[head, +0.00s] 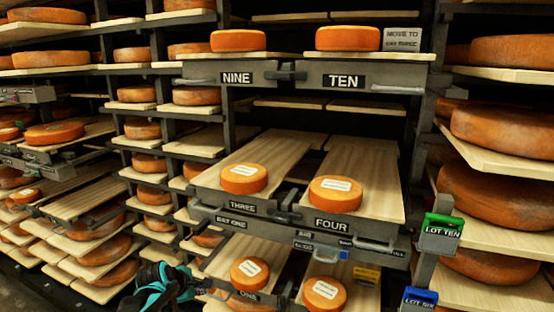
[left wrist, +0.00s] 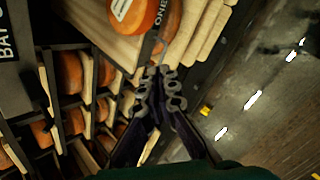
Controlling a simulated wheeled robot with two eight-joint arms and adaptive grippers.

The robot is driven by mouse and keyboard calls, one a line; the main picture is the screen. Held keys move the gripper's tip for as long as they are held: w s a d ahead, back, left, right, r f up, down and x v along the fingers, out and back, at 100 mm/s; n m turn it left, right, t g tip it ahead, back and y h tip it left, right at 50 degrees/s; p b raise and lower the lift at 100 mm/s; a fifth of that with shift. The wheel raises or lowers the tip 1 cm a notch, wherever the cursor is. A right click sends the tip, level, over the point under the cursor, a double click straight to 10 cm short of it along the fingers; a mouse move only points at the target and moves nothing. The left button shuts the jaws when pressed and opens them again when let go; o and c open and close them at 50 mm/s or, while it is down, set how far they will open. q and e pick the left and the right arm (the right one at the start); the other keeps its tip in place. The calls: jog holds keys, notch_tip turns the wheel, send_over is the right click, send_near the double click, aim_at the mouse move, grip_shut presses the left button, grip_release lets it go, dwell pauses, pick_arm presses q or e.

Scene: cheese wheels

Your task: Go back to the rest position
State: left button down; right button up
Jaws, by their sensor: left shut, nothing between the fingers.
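My left gripper (head: 196,284) is at the lower left of the head view, in front of the lower shelf boards and left of the board labelled ONE. In the left wrist view its two dark fingers (left wrist: 160,72) are together at the tips, with nothing between them. An orange cheese wheel with a white label (head: 249,273) sits on board ONE, to the right of the gripper and apart from it. That wheel also shows at the top of the left wrist view (left wrist: 134,12). My right gripper is not in view.
Labelled cheeses sit on boards THREE (head: 243,178) and FOUR (head: 336,194), pulled out from the rack. Boards NINE and TEN (head: 344,80) are higher. A green LOT TEN tag (head: 440,233) and a blue LOT SIX tag (head: 419,299) hang at right. Open floor (left wrist: 265,120) shows in the wrist view.

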pick_arm(q)
jog(key=s+d+r+m+y, duration=0.1)
jog(key=s+d+r+m, duration=0.1)
jog(key=s+m, duration=0.45)
jog(key=s+d+r+m, duration=0.3)
jog(key=s+m, duration=0.1)
jog(key=s, duration=0.5)
jog(key=s+f+m+y, duration=0.1)
jog(key=s+f+m, duration=0.2)
jog(key=s+m, duration=0.7)
jog(key=s, duration=0.3)
jog(key=shift+d, duration=0.3)
jog(key=shift+s, duration=0.1)
